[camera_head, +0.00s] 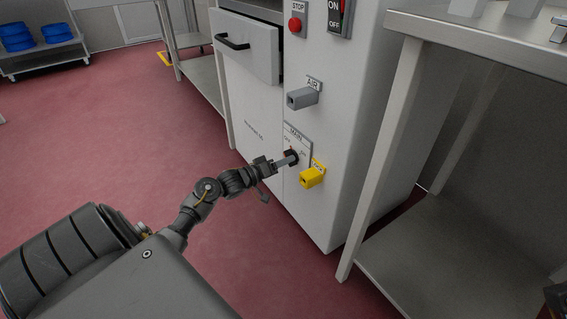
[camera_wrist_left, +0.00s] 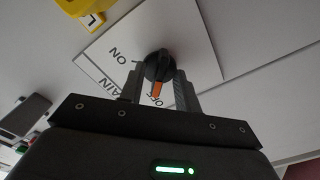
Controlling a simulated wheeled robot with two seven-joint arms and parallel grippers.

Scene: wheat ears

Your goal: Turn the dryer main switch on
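The main switch is a black knob with an orange pointer (camera_wrist_left: 158,66) on a white plate lettered MAIN, ON and OFF (camera_wrist_left: 108,75). In the left wrist view its orange pointer lies toward the OFF lettering. In the head view the knob (camera_head: 291,155) is low on the front of the white dryer cabinet (camera_head: 255,135), partly hidden by my left gripper (camera_head: 287,161). In the left wrist view the fingers of my left gripper (camera_wrist_left: 158,84) stand apart, one on each side of the knob. I cannot tell whether they touch it.
A yellow block (camera_head: 312,177) sticks out just right of the switch, and a grey AIR fitting (camera_head: 302,98) above it. Higher up are a red STOP button (camera_head: 295,24) and an ON/OFF switch (camera_head: 340,15). A steel table (camera_head: 480,45) stands to the right.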

